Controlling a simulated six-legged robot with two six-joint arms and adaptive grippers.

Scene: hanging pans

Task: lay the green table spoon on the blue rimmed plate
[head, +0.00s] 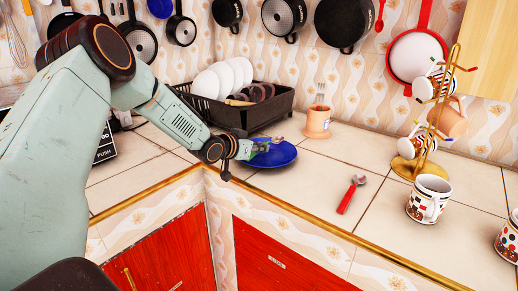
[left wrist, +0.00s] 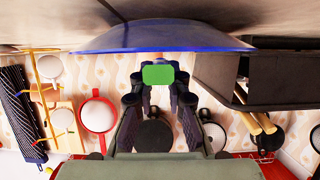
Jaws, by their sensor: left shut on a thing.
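The blue rimmed plate (head: 283,158) lies on the tiled counter in front of the black dish rack. My left gripper (head: 246,149) is at the plate's left edge, shut on the green table spoon (head: 264,142). The spoon is small in the head view and reaches out over the plate; I cannot tell whether it touches it. In the left wrist view, which is upside down, the green spoon (left wrist: 158,75) sits between the fingers of my left gripper (left wrist: 158,82). The plate (left wrist: 160,38) shows edge-on there. My right gripper is not in view.
The dish rack (head: 270,118) holds white plates behind the blue plate. A terracotta cup (head: 317,122) with a fork, a red-handled utensil (head: 351,194), a mug (head: 428,199) and a gold mug stand (head: 408,168) are to the right. Counter between is clear.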

